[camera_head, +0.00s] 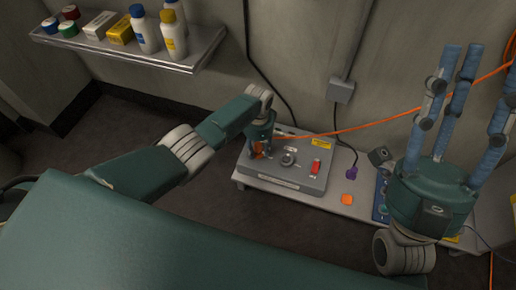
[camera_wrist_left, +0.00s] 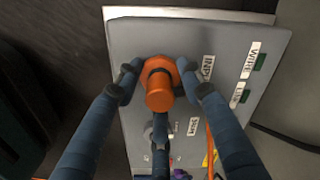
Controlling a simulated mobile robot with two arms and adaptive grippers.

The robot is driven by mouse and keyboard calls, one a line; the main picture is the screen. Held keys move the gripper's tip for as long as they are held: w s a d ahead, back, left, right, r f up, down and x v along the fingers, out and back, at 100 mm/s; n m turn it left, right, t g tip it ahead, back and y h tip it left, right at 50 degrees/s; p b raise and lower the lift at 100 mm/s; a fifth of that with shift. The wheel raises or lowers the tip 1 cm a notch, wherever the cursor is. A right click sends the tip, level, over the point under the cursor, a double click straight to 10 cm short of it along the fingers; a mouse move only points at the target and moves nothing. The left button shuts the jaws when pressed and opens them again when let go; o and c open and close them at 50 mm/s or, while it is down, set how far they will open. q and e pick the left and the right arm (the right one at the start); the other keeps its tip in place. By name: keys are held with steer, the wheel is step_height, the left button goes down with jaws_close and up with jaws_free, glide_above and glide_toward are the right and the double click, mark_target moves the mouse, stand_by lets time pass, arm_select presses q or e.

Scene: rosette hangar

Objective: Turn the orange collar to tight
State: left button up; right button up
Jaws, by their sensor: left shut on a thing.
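The orange collar (camera_wrist_left: 160,90) sits on the grey panel box (camera_wrist_left: 130,40); in the left wrist view it is between the blue fingers of my left gripper (camera_wrist_left: 160,95), which is shut on it. In the head view the left gripper (camera_head: 258,143) reaches down onto the left part of the box (camera_head: 310,178), and the collar (camera_head: 257,151) is partly hidden by it. I cannot read any tight mark. My right gripper (camera_head: 455,95) is raised at the right with its blue fingers spread, open and empty.
The box stands on a light bench (camera_head: 338,209) and bears a red switch (camera_head: 316,166) and a round dial (camera_head: 288,158). An orange cable (camera_head: 380,122) crosses behind. An orange block (camera_head: 347,200) and purple item (camera_head: 352,173) lie to the right. A shelf (camera_head: 190,60) with bottles is at upper left.

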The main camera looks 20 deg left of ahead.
arm_select(q)
steer(key=shift+w+d+r, duration=0.15)
steer(key=shift+w, duration=0.15)
steer(key=o, duration=1.2)
steer(key=shift+c, duration=0.2)
steer(key=shift+s, duration=0.1)
step_height(320, 180, up, 12)
steer(key=shift+f, duration=0.1)
steer(key=shift+d, duration=0.1)
